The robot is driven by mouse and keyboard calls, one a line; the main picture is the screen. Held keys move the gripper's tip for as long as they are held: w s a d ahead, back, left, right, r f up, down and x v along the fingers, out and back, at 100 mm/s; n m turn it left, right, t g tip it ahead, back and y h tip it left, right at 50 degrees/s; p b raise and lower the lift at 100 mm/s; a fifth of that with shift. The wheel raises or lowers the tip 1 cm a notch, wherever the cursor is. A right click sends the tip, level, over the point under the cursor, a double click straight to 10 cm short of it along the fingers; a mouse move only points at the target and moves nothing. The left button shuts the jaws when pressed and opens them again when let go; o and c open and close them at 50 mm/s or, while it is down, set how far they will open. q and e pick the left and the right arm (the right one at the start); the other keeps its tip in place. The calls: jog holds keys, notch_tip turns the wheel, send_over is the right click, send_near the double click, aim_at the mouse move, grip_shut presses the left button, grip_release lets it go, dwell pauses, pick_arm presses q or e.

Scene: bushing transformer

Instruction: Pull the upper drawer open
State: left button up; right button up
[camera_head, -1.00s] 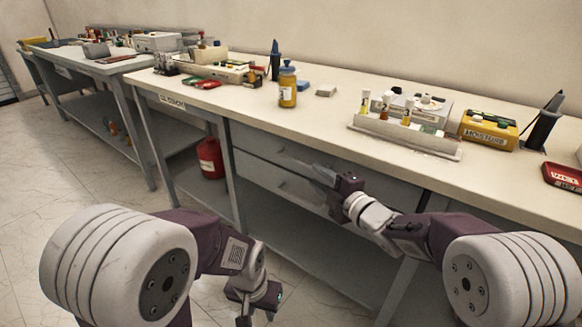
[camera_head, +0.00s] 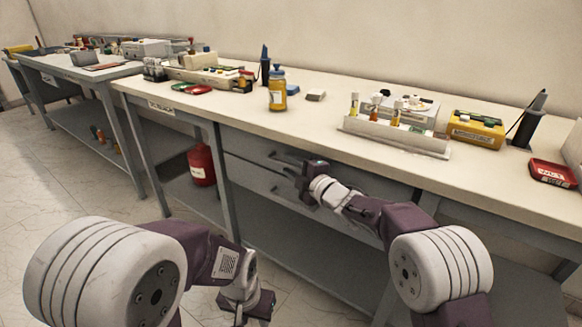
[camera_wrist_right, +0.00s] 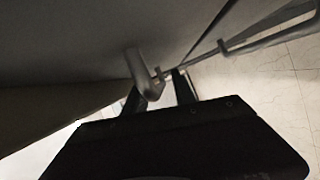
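The upper drawer (camera_head: 243,143) is a grey front under the bench top. It looks closed, with the lower drawer (camera_head: 246,174) below it. My right gripper (camera_head: 283,161) is in front of the drawer fronts in the head view and hides part of them. In the right wrist view its two dark fingers (camera_wrist_right: 160,93) are apart, close to a grey bar handle (camera_wrist_right: 145,75). Whether the handle lies between the fingers is unclear. A second handle (camera_wrist_right: 270,38) shows further right. My left gripper (camera_head: 262,303) hangs low, away from the bench; its fingers are unclear.
The bench top (camera_head: 330,120) carries a yellow bottle (camera_head: 277,93), a vial rack (camera_head: 395,135), a yellow box (camera_head: 475,130) and a red tray (camera_head: 552,172). A red container (camera_head: 201,165) stands under the bench, left of the drawers. The floor at left is clear.

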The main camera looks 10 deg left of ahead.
grip_shut()
dwell(1.3)
